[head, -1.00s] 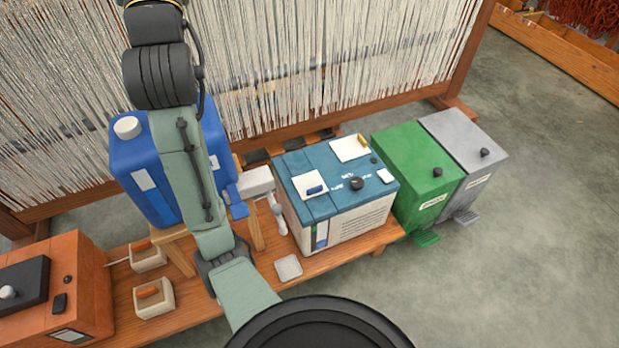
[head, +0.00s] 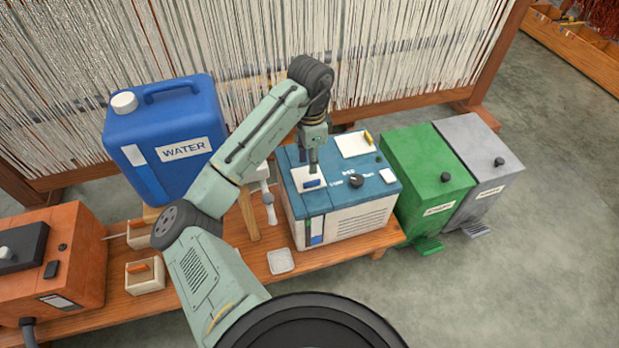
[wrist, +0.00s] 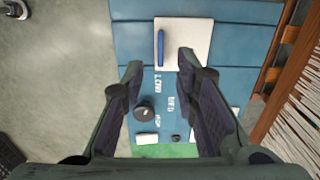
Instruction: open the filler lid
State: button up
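The teal-topped machine (head: 340,205) stands on the wooden bench. A white square lid with a blue handle (head: 312,184) lies flat on its top left; I take it for the filler lid. In the wrist view the white lid (wrist: 190,45) shows near the top with its blue handle (wrist: 161,48) upright in the picture. My gripper (head: 313,168) points down over this lid and partly hides it. In the wrist view my gripper (wrist: 160,64) is open and empty, its fingertips apart on either side of the handle's line. I cannot tell the remaining height.
A second white panel with a yellow handle (head: 356,144) and a black knob (head: 356,181) share the machine top. A blue water container (head: 165,150) stands left. Green (head: 428,180) and grey (head: 482,165) bins stand right. A loom of hanging threads is behind.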

aim_at(311, 182)
notch_tip(311, 182, down, 9)
jog(key=shift+r, duration=0.15)
jog(key=shift+c, duration=0.5)
grip_shut()
dwell(0.5)
